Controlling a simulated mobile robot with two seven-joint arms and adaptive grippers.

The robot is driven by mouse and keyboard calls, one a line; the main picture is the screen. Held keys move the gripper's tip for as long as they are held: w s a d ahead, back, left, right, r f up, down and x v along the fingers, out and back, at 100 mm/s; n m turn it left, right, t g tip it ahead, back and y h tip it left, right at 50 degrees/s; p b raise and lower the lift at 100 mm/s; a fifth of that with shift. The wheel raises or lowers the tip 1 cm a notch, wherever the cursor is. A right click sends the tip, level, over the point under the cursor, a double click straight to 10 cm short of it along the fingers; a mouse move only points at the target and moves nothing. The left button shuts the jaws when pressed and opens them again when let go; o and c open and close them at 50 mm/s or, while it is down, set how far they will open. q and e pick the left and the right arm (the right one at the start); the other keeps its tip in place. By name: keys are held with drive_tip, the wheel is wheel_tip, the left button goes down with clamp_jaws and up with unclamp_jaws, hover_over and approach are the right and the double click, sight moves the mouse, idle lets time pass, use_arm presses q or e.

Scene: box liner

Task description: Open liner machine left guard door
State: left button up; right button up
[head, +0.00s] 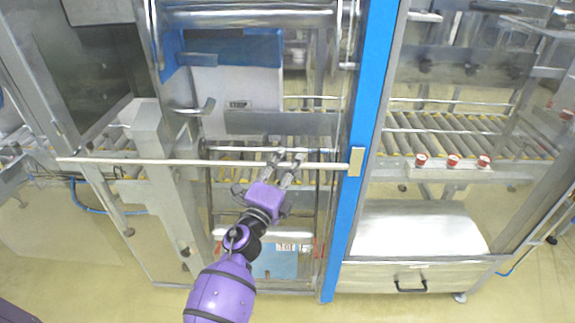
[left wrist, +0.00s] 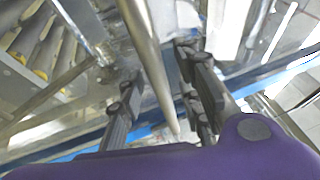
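The liner machine's left guard door (head: 318,225) is a clear framed panel left of the blue post (head: 352,200); it looks shut. A long pale bar (head: 150,162) runs level across the front, ending at a beige block (head: 356,161) on the post. My left gripper (head: 285,160) is at the bar, toward its right end, fingers pointing up and away. In the left wrist view the fingers (left wrist: 165,85) are spread apart and the bar (left wrist: 148,50) passes between them. Contact with the bar cannot be told. My right gripper is not in view.
Roller conveyors (head: 440,125) run behind the panels. A curved metal handle (head: 195,108) stands out above the bar. The floor in front is clear.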

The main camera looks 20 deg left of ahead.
use_arm(q)
clamp_jaws()
drive_tip(key=shift+s, duration=0.1)
idle(0.3)
